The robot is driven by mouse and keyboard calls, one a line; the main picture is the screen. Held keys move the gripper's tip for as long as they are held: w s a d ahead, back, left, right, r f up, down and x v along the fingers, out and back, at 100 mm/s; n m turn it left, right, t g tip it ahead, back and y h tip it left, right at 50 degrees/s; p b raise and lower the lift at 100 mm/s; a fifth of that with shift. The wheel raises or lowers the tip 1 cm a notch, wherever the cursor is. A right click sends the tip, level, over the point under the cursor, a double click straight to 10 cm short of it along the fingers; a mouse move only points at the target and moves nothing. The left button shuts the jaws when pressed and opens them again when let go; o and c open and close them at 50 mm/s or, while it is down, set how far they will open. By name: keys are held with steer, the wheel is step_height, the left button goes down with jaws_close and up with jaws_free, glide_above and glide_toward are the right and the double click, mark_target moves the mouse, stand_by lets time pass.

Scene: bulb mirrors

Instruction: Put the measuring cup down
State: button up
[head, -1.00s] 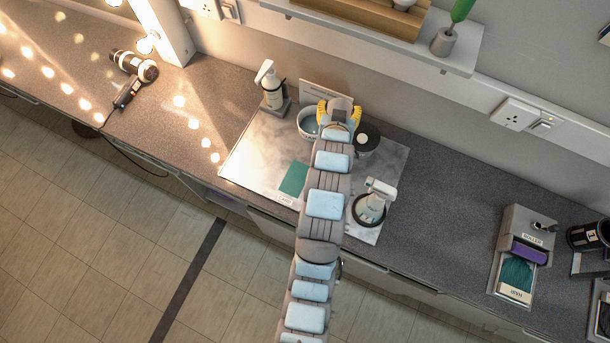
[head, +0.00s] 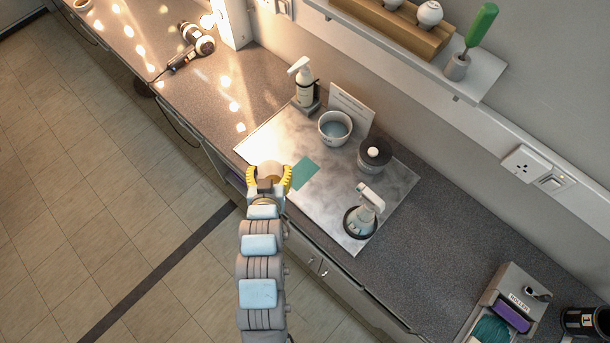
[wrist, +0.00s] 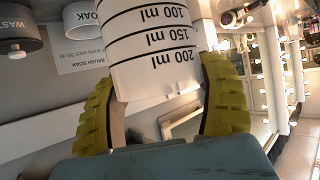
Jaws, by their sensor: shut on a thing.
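The measuring cup (wrist: 150,45) is a white cup with black ml markings. It sits between the two yellow fingers of my gripper (wrist: 165,110) in the wrist view, and its printing appears upside down there. In the head view my gripper (head: 268,178) is shut on the cup (head: 269,169), near the front edge of the grey marbled mat (head: 330,205). A teal card (head: 304,174) lies on the mat just right of the gripper. Whether the cup touches the mat is hard to tell.
A hair dryer (head: 190,44) lies left.

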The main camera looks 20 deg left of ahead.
steer(key=shift+s+a, duration=0.15)
steer(key=shift+s, duration=0.3)
steer(key=shift+f, duration=0.1)
steer(key=shift+w+d+f+b, duration=0.6)
steer(key=shift+w+f+b, duration=0.6)
steer(key=shift+w+f, duration=0.95)
steer(key=shift+w+d+f+b, duration=0.55)
steer(key=shift+w+f+b, duration=0.65)
steer(key=shift+w+f, duration=1)
steer(key=shift+w+d+f+b, duration=0.6)
steer(key=shift+w+f+b, duration=0.6)
steer(key=shift+w+f, duration=0.95)
steer(key=shift+w, duration=0.15)
steer(key=o, duration=1.3)
steer(key=shift+c, duration=0.2)
